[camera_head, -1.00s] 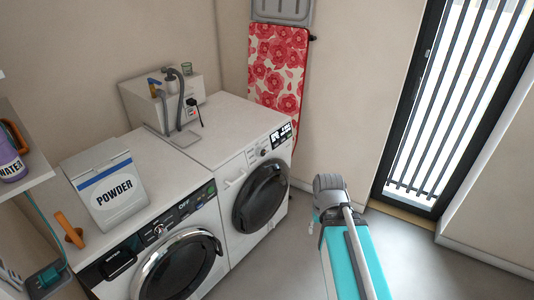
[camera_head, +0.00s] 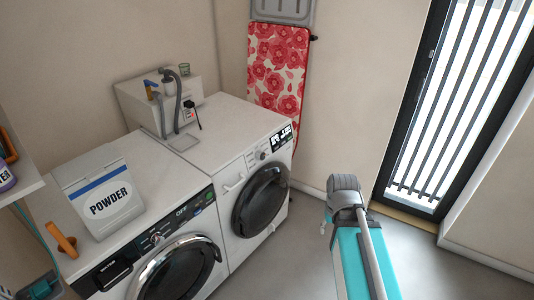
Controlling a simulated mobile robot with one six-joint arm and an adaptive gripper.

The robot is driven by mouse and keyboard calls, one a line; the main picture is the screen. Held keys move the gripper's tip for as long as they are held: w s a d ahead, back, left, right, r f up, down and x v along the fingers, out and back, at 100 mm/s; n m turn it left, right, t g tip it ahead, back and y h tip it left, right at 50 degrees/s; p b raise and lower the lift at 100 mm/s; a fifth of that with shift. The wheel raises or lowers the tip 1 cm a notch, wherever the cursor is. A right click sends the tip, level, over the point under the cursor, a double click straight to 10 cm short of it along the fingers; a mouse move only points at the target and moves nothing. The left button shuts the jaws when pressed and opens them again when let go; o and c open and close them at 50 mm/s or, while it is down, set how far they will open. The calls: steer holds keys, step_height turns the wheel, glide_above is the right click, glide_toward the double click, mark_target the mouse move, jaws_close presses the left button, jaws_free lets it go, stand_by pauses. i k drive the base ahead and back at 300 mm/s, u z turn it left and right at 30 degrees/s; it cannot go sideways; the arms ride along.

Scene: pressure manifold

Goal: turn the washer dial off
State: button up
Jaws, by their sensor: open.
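Two white front-loading machines stand side by side in the head view. The near left machine (camera_head: 130,172) has a black control panel with a small round dial (camera_head: 155,239) and a display reading OFF (camera_head: 182,211). The far right machine (camera_head: 228,125) has a light panel with a small round knob (camera_head: 261,155) and a lit display (camera_head: 281,137). I cannot make out either pointer's setting. My teal and grey arm rises at lower right, apart from both machines. My gripper cannot be made out; the arm seems to hide it.
A white box with hoses (camera_head: 150,98) sits at the back. A shelf (camera_head: 22,188) juts in at left. A floral ironing board (camera_head: 277,68) leans behind. Grey floor (camera_head: 275,265) is clear in front.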

mark_target(259, 156)
steer(key=i, duration=0.9)
steer(key=u, duration=0.05)
